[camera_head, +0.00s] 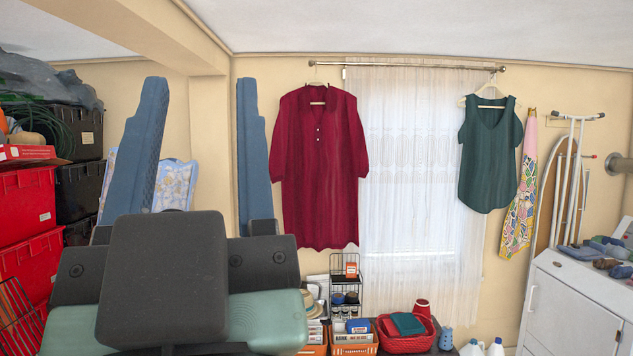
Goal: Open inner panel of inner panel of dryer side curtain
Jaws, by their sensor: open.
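A sheer white lace curtain (418,150) hangs from a metal rod (405,65) over a bright window at the centre right. I cannot tell separate panels apart in it. A dark red dress hangs at its left edge, and a dark green top covers part of its upper right. A white cabinet-like appliance (575,312), perhaps the dryer, stands right of the curtain. My gripper (201,84) is at the left, with its two blue-grey fingers wide apart and nothing between them. It is well left of the curtain and not touching it.
The red dress (318,170) and green top (488,155) hang from the rod. Stacked red (25,205) and black totes (80,190) stand at far left. Baskets (405,345) and a small wire rack line the floor below the window. An ironing board (550,200) leans at right.

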